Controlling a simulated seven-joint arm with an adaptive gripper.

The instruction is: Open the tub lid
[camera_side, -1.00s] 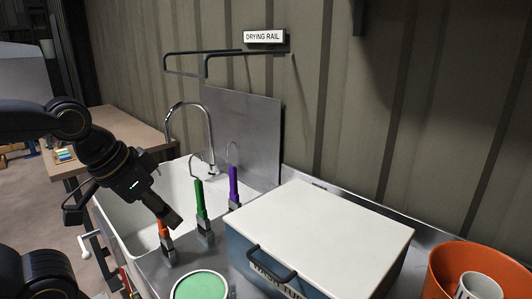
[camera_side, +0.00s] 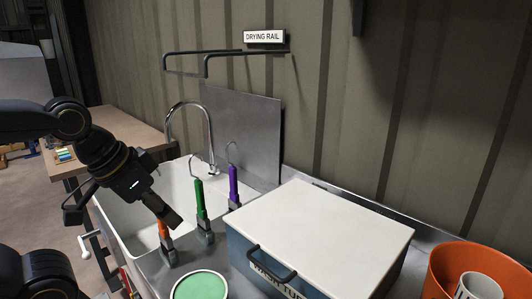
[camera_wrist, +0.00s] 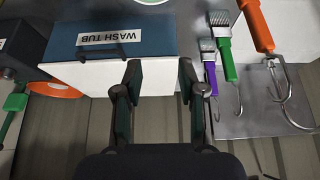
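The wash tub (camera_side: 238,250) is a blue box under a flat white lid (camera_side: 320,228), which lies shut. A black bar handle (camera_side: 272,266) is at the lid's front edge, above the "WASH TUB" label. In the wrist view the tub (camera_wrist: 150,38), its white lid (camera_wrist: 75,75) and the handle (camera_wrist: 88,53) show at upper left. My gripper (camera_side: 176,221) is left of the tub, apart from the handle, and overlaps the orange brush in the side view. In the wrist view my gripper (camera_wrist: 160,85) has its two fingers apart with nothing held between them.
Orange (camera_side: 164,231), green (camera_side: 200,198) and purple (camera_side: 233,183) hooked brushes stand between sink (camera_side: 128,205) and tub. A green-topped round container (camera_side: 200,286) is in front. An orange bucket (camera_side: 445,272) holding a white mug (camera_side: 480,287) stands right of the tub.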

